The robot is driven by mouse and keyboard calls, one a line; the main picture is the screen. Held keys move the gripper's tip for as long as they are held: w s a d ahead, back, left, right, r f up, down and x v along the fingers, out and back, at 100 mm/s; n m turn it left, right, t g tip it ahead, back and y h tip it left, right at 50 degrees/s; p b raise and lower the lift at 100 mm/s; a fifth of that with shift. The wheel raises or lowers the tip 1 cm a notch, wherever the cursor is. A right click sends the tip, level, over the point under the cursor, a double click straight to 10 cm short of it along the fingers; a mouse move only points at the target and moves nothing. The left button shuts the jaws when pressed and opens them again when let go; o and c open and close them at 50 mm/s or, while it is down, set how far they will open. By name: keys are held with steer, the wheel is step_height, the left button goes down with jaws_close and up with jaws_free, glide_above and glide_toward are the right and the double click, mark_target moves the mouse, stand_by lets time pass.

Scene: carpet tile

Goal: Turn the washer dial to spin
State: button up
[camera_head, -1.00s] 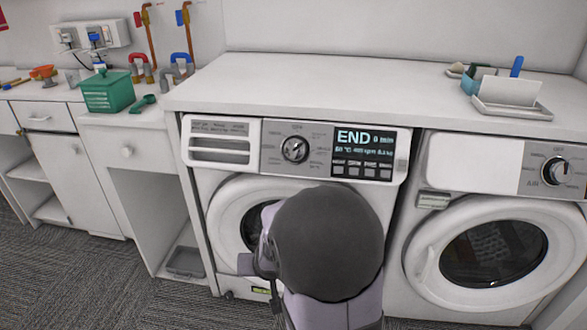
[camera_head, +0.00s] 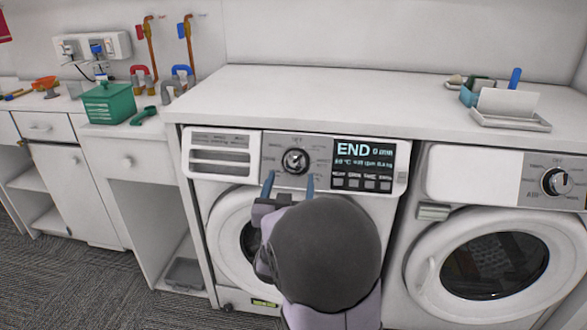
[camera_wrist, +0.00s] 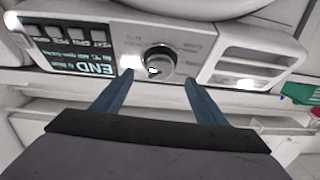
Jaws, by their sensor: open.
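The washer dial (camera_head: 295,161) is a round silver and dark knob on the grey panel of the left machine. The washer (camera_head: 225,215) is white with a round door, and its display (camera_head: 364,163) reads END. My gripper (camera_head: 290,180) is open, its two blue fingers pointing up at the panel just below the dial. In the wrist view the picture is upside down; the dial (camera_wrist: 159,61) lies between and beyond the fingertips (camera_wrist: 157,78). No contact shows. The small position labels around the dial are too blurred to read.
A second machine (camera_head: 435,185) with its own knob (camera_head: 556,181) stands at the right. A white worktop (camera_head: 330,95) overhangs both machines. A green basket (camera_head: 108,103) and pipes (camera_head: 190,50) are at the left. A tray (camera_head: 510,118) sits on the worktop at the right.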

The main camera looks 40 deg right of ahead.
mark_target(294, 166)
steer(key=shift+x, duration=3.45)
steer(key=c, duration=1)
